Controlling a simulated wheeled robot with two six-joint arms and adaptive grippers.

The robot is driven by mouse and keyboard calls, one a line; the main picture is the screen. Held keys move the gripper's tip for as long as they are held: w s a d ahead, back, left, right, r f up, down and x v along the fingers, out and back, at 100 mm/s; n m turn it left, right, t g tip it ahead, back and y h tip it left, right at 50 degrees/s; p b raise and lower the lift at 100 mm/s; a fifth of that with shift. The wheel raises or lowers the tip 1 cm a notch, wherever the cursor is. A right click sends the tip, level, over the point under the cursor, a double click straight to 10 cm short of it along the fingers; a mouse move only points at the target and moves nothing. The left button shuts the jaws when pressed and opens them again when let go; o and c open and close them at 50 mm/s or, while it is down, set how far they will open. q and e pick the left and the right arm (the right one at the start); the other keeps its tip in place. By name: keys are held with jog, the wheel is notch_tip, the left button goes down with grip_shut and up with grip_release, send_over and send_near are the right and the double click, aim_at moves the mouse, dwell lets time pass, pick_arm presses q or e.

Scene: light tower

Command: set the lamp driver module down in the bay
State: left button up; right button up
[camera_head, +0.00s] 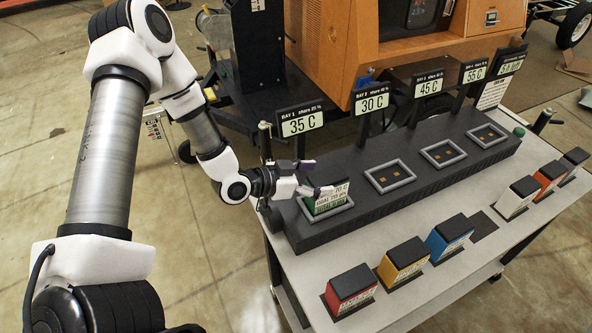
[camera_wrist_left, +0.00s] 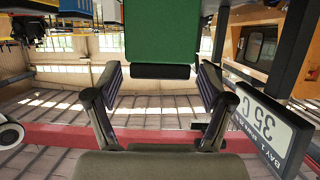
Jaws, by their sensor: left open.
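A green module (camera_head: 326,200) with a white label stands upright in the bay 1 frame (camera_head: 345,208), under the 35 C sign. I cannot read its name. My left gripper (camera_head: 319,177) is open beside the module's top. In the left wrist view the green module (camera_wrist_left: 162,30) with its black end (camera_wrist_left: 160,71) lies ahead of the spread fingers (camera_wrist_left: 160,86), with clear gaps on both sides. The bottom of the module is partly hidden by the bay rim. My right gripper is not in view.
Three other bay frames (camera_head: 390,177) along the dark rack are empty. Red (camera_head: 349,291), yellow (camera_head: 402,262) and blue (camera_head: 450,238) modules stand in front, with several more at right (camera_head: 516,197). Bay signs (camera_head: 300,121) rise on posts behind; the 35 C sign (camera_wrist_left: 262,130) is close to my gripper.

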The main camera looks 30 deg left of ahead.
pick_arm(q)
jog(key=p+v, duration=0.6)
jog(key=v, duration=0.5)
jog(key=s+d+f+n+g+y, duration=0.3)
jog(key=s+f+g, duration=0.3)
jog(key=s+f, duration=0.3)
jog(key=s+d+f+n+g+y, duration=0.3)
jog(key=s+d+f+g+y, duration=0.1)
jog(key=s+f, duration=0.5)
jog(key=shift+s+f+n+g, duration=0.15)
jog(key=shift+s+n+g, duration=0.25)
jog(key=shift+g, duration=0.5)
